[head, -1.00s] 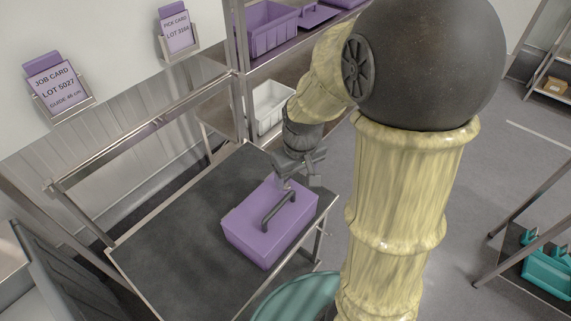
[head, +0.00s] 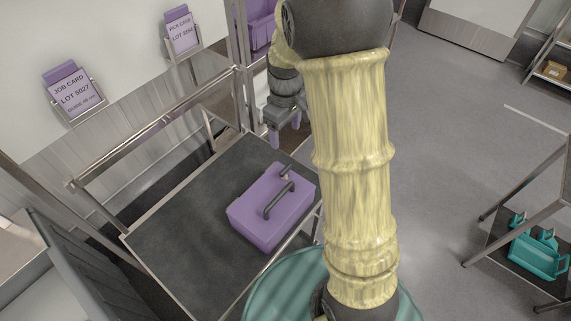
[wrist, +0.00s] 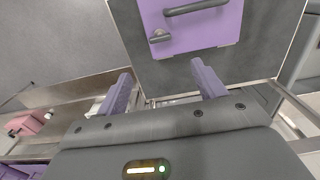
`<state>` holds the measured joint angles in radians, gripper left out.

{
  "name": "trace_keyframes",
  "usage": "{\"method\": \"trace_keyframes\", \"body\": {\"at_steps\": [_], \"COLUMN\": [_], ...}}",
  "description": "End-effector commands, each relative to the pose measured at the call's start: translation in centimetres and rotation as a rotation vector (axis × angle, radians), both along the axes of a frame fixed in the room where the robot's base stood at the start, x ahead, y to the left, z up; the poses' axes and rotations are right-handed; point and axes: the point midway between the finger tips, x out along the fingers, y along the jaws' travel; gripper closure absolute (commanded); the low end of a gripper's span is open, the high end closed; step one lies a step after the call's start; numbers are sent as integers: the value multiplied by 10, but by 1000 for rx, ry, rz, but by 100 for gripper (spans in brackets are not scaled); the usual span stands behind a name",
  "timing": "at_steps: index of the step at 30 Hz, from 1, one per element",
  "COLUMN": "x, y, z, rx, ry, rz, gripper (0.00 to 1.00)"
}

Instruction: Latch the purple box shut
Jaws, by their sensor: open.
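The purple box (head: 262,221) sits on the dark tabletop, with its lid down. A dark bar handle (head: 279,200) runs along its top. A small dark lever (head: 287,173) lies near the box's far edge; it also shows in the wrist view (wrist: 160,37), beside the handle (wrist: 196,8). I cannot tell whether this lever is latched. My gripper (head: 284,138) is beyond the box's far edge, apart from it. In the wrist view my gripper (wrist: 161,72) has its two purple fingers spread wide with nothing between them, pointing toward the lever side of the box.
The dark table (head: 180,215) has clear room left of the box. A metal rail (head: 150,130) and shelf posts stand behind it. A round teal surface (head: 285,285) lies near the table's front right. Teal containers (head: 538,250) sit on a rack at the right.

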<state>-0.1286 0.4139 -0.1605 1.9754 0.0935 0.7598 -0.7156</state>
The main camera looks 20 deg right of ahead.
Motion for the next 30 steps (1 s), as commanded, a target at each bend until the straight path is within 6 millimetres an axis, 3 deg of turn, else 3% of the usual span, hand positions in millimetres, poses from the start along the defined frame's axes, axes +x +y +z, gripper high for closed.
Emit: {"method": "trace_keyframes", "body": {"at_steps": [12,30], "x": [-1,0], "y": [-1,0], "z": [-67,-145], "rx": [-1,1], "ry": [5,2], "rz": [-2,0], "gripper": [31,31]}}
